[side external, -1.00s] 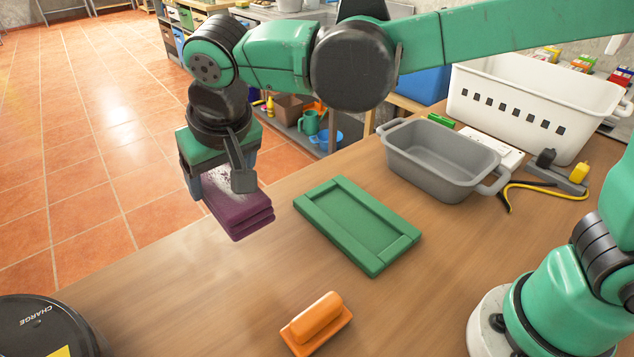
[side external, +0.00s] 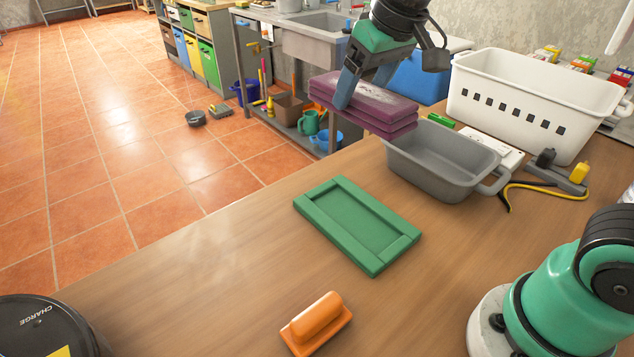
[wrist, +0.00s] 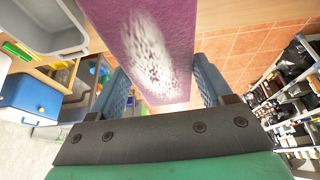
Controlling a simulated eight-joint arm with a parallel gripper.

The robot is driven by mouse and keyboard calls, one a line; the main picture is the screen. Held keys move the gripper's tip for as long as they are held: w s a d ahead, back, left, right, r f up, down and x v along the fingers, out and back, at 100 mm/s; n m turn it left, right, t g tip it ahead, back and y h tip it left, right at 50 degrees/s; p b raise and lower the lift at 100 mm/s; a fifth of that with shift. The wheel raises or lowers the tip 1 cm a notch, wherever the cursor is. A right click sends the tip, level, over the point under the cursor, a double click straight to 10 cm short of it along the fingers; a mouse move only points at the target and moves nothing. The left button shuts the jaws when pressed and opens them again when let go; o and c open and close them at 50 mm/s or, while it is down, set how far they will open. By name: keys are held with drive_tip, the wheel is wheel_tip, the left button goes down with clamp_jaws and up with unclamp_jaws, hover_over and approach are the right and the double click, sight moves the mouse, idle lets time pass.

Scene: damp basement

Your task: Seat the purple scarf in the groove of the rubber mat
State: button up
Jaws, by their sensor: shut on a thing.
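The folded purple scarf (side external: 365,101) is held in the air by my gripper (side external: 352,90), at the upper middle of the side view. My gripper is shut on it, with a finger across its near side. In the wrist view the scarf (wrist: 150,50) lies between the two blue fingers (wrist: 163,85) and shows a white speckled patch. The green rubber mat (side external: 386,262) lies flat on the table, lower and in front of the scarf. Its shallow rectangular groove (side external: 355,224) is empty. The scarf is well above the table and apart from the mat.
A grey tub (side external: 432,185) stands just behind the mat, partly below the scarf. A white basket (side external: 540,75), a yellow-black cable (side external: 545,188) and an orange block (side external: 316,322) are also on the table.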

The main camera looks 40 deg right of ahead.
drive_tip(key=shift+s+d+f, duration=0.25)
drive_tip(key=shift+d, duration=0.1)
wheel_tip(320, 180, down, 20)
drive_tip(key=shift+r, duration=0.2)
drive_tip(key=shift+f, duration=0.1)
idle(0.4)
drive_tip(key=o, duration=1.2)
drive_tip(key=shift+o, duration=0.2)
drive_tip(key=s+d+r+t, duration=0.1)
drive_tip(key=s+r, duration=0.3)
drive_tip(key=r, duration=0.7)
drive_tip(key=shift+r+t, duration=0.25)
drive_tip(key=shift+t, duration=0.65)
